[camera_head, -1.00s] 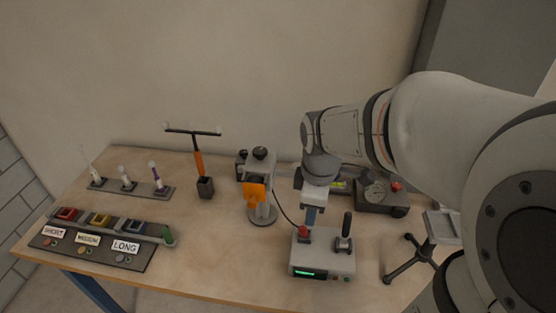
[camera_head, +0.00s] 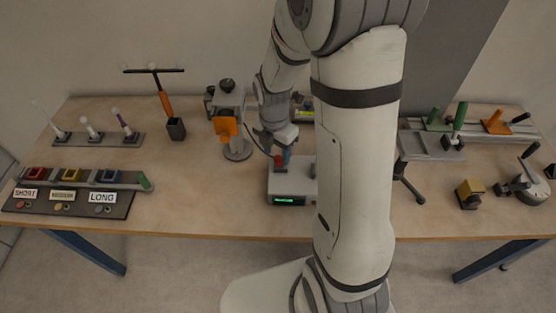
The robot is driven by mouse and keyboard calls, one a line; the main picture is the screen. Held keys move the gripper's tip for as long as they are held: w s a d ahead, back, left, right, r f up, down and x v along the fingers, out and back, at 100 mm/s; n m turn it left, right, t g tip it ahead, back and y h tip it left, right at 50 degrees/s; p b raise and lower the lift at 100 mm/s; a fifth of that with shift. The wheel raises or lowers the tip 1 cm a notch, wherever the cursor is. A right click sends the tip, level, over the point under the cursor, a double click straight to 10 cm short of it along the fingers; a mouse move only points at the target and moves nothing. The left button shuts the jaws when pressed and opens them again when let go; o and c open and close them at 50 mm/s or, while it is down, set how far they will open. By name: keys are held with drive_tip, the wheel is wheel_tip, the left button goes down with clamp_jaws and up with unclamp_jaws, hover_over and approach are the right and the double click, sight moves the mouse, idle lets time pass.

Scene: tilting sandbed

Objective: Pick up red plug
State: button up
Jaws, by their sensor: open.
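The red plug (camera_head: 279,161) is a small red piece at the top left of a grey box (camera_head: 290,190) with a green lit display, near the middle of the table. My gripper (camera_head: 284,155) points down right at the plug, with its fingers at or just above it. It is open; whether the fingers stand around the plug or touch it is too small to tell. My arm hides the right part of the box.
An orange-and-grey stand (camera_head: 228,128) is close on the left of my gripper. A rack with coloured blocks (camera_head: 85,178) lies at the left, and a black-and-orange T-shaped tool (camera_head: 165,100) stands behind. Bare tabletop (camera_head: 195,195) lies left of the box.

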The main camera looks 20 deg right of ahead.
sight(277, 157)
drive_tip(key=shift+f, duration=1.45)
drive_tip(key=shift+c, duration=0.2)
clamp_jaws()
drive_tip(key=shift+r, duration=0.15)
wheel_tip(277, 157, up, 10)
drive_tip(key=shift+f, duration=0.1)
